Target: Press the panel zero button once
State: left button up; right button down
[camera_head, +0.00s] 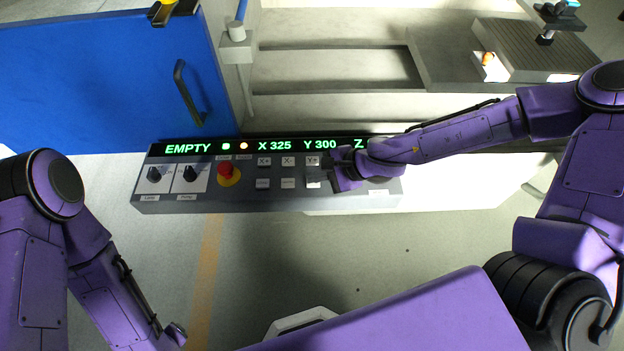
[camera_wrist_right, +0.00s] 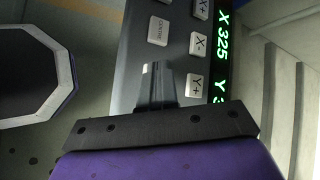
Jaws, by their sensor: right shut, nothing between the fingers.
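The long grey control panel (camera_head: 235,199) lies across the middle of the head view, with round knobs, a red stop button (camera_head: 229,171) and small light keys. The lower row has keys at the left (camera_head: 263,184), middle (camera_head: 288,184) and right (camera_head: 313,184); their labels are too small to read, so I cannot tell which is zero. My right gripper (camera_head: 324,171) is shut and empty, over the panel by the Y+ key (camera_head: 313,160). In the right wrist view its fingertips (camera_wrist_right: 153,68) lie beside a lower-row key (camera_wrist_right: 158,31) and hide part of the panel; contact is unclear. My left gripper is out of view.
A green display (camera_head: 275,146) above the keys reads EMPTY, X 325, Y 300 and part of Z. A blue door (camera_head: 90,80) with a dark handle stands behind at left. The machine bed (camera_head: 330,70) is behind the panel. Open floor lies in front.

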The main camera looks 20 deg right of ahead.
aim_at(317, 184)
jog(key=shift+r+p, duration=0.6)
jog(key=shift+r, duration=0.15)
notch_tip(317, 184, up, 5)
jog(key=p, duration=0.5)
dwell(0.4)
